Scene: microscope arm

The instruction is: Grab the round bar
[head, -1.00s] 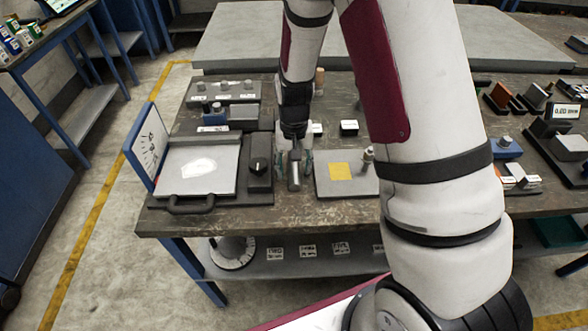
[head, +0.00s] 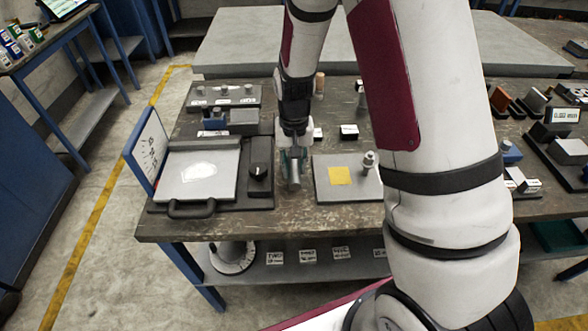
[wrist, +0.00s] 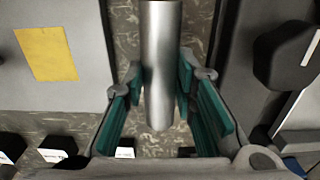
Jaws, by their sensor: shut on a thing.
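The round bar (wrist: 159,70) is a plain grey metal cylinder. In the wrist view it runs from the top edge down between the teal finger pads of my gripper (wrist: 160,92). The pads close on it from both sides. In the head view my gripper (head: 293,160) is over the front part of the bench, and the bar (head: 294,176) shows below the fingers. The bar's far end is cut off in the wrist view. I cannot tell whether the bar touches the bench top.
A device with a pale plate (head: 200,177) and a front handle stands left of my gripper, with a black knob (head: 258,170) close by. A grey plate (head: 358,192) with a yellow square (head: 340,175) lies to the right. Small labelled blocks (head: 349,132) stand behind.

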